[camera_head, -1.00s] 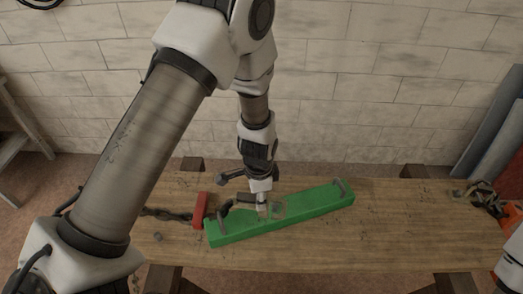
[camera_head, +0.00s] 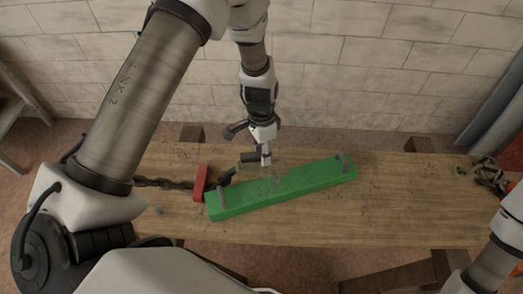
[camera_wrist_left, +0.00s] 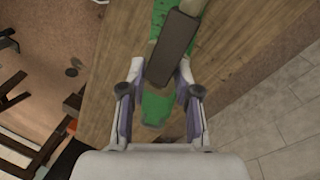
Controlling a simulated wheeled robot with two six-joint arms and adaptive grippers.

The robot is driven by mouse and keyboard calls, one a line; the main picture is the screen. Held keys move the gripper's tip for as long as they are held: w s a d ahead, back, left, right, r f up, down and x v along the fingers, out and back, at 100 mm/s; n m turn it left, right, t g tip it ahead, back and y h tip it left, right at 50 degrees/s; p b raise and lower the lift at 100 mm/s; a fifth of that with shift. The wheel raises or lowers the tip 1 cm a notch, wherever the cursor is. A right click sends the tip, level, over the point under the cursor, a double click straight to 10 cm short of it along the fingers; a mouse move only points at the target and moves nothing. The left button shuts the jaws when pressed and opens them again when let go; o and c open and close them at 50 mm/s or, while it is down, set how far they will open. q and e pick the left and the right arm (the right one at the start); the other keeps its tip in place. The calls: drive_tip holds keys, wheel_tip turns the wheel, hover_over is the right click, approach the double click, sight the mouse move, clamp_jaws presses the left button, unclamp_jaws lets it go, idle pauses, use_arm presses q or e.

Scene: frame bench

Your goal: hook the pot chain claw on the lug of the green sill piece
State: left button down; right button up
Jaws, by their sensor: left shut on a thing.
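The green sill piece (camera_head: 300,184) lies slantwise on the bench. It has a small grey lug near its left end (camera_head: 222,195) and another near its right end (camera_head: 341,163). My left gripper (camera_head: 265,162) is just beyond the sill's far edge, left of its middle. In the left wrist view it (camera_wrist_left: 160,102) is shut on a dark brown block-like part (camera_wrist_left: 173,48). This seems to belong to the pot chain claw, whose dark hook (camera_head: 228,177) shows beside the sill's left end. Whether the hook touches a lug is unclear. My right gripper is outside the views.
A chain (camera_head: 160,183) runs left from a red block (camera_head: 200,182) on the wooden bench (camera_head: 400,210). Another chain (camera_head: 484,172) lies at the bench's right end. The bench right of the sill is mostly clear. A block wall (camera_head: 390,80) stands behind.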

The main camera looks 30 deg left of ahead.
sight(264, 169)
use_arm(q)
drive_tip(key=shift+w+r+n+g+h, duration=0.1)
drive_tip(key=shift+r+n+g+h, duration=0.15)
drive_tip(key=shift+n+g+h, duration=0.4)
drive_tip(key=shift+a+t+b+x, duration=0.1)
drive_tip(key=shift+t+b+x, duration=0.05)
drive_tip(key=shift+b+x, duration=0.3)
drive_tip(key=shift+a+t+b+x, duration=0.1)
drive_tip(key=shift+b+x, duration=0.25)
drive_tip(key=shift+x, duration=0.2)
drive_tip(key=shift+w+d+f+b, duration=0.1)
drive_tip(key=shift+w+f+b, duration=0.05)
drive_tip(key=shift+f+b, duration=0.4)
drive_tip(key=shift+w+f+b, duration=0.1)
drive_tip(key=shift+f+b, duration=0.2)
drive_tip(key=shift+f, duration=0.3)
wheel_tip(264, 169, down, 2)
drive_tip(key=shift+s+f+b, duration=0.1)
drive_tip(key=shift+b, duration=0.75)
drive_tip(key=shift+f+b, duration=1.7)
drive_tip(key=shift+f, duration=0.45)
drive_tip(key=c, duration=0.8)
unclamp_jaws()
